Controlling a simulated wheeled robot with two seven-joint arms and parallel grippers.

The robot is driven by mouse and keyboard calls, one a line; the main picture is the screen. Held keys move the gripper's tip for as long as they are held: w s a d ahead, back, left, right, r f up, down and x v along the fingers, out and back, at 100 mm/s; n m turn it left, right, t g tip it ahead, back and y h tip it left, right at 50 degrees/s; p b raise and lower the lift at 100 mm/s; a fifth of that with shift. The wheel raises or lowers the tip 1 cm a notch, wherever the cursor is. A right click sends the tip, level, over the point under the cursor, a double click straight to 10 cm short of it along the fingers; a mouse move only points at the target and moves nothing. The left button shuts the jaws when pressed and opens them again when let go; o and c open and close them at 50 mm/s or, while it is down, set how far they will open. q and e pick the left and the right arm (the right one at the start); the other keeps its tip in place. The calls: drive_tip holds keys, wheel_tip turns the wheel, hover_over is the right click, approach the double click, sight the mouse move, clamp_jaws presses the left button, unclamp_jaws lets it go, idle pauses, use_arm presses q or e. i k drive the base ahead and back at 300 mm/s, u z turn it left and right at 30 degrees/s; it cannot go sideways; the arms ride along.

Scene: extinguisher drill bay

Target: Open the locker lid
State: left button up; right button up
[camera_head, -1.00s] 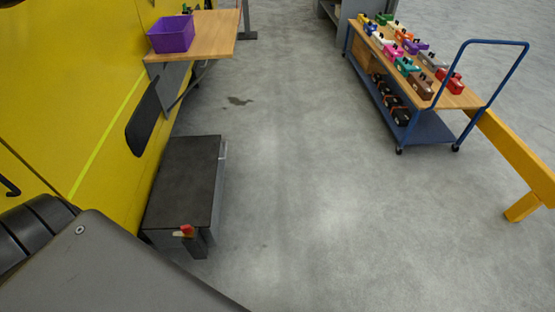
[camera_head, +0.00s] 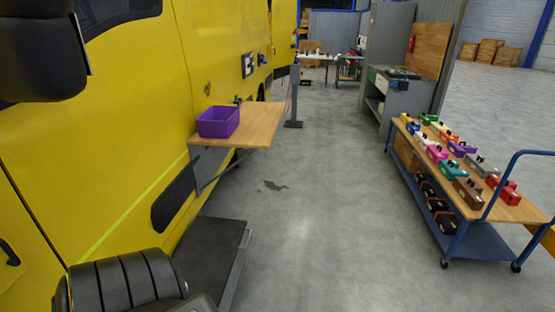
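A low dark grey box with a flat black top (camera_head: 210,252) stands on the floor against the yellow truck, at the lower left. It looks like the locker, and its top lies flat. Its near end is hidden behind my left arm, so the red piece on that end does not show now. My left arm's black ribbed part covers the lower left corner, but its gripper is outside the view. My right gripper does not show either.
A wooden shelf (camera_head: 258,123) with a purple bin (camera_head: 218,121) juts from the yellow truck (camera_head: 120,120) above the box's far end. A blue-framed cart (camera_head: 480,240) with colored blocks stands at right. The grey floor between is clear, with a dark stain (camera_head: 273,186).

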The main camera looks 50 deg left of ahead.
sight(205, 258)
drive_tip(key=i, duration=2.55)
drive_tip(key=u, duration=1)
drive_tip(key=i, duration=1.25)
drive_tip(key=u, duration=1.75)
drive_tip(key=i, duration=0.6)
drive_tip(key=u, duration=0.4)
